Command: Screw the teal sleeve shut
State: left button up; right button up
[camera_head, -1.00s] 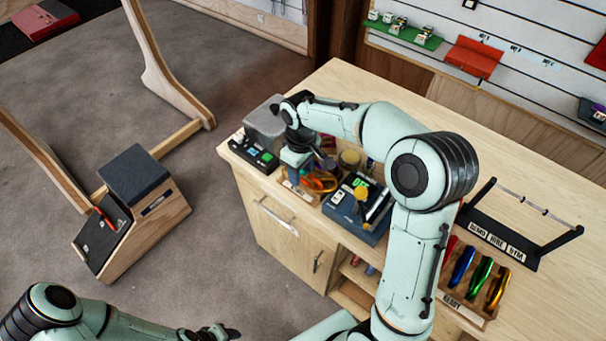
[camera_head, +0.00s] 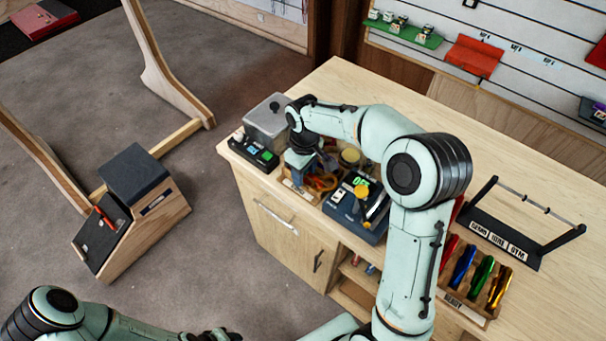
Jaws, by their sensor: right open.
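My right gripper (camera_head: 298,180) points down over a small wooden tray (camera_head: 303,194) near the left front of the workbench. It is open, though its fingers are mostly hidden behind its own body. Orange and yellow loops (camera_head: 323,182) lie just right of it. I cannot make out the teal sleeve; the gripper and arm cover part of that area. My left gripper (camera_head: 216,335) is at the bottom edge, away from the bench, and is partly cut off.
A grey lidded box (camera_head: 267,122) and a dark device with a green display (camera_head: 254,153) stand left of the gripper. A dark blue device (camera_head: 353,208) with a yellow knob stands right. Coloured carabiners lie in the READY tray (camera_head: 463,306). A labelled black rack (camera_head: 500,238) stands behind.

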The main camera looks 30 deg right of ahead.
jog(key=shift+s+f, duration=0.1)
jog(key=shift+f, duration=0.15)
pick_arm(q)
jog(key=shift+s+f, duration=0.1)
jog(key=shift+s+f, duration=0.25)
jog(key=shift+s, duration=0.05)
pick_arm(e)
jog(key=shift+s+a, duration=0.15)
jog(key=shift+a, duration=0.4)
pick_arm(q)
jog(key=shift+w+r, duration=0.1)
pick_arm(e)
jog(key=shift+r, duration=0.2)
pick_arm(q)
jog(key=shift+w+r+p, duration=0.5)
jog(key=shift+w+r, duration=0.25)
jog(key=shift+w, duration=0.15)
pick_arm(e)
jog(key=shift+r, duration=1.3)
jog(key=shift+d, duration=0.1)
jog(key=shift+w+d, duration=0.3)
jog(key=shift+d, duration=0.25)
pick_arm(q)
jog(key=shift+w+r, duration=0.1)
jog(key=shift+w, duration=0.1)
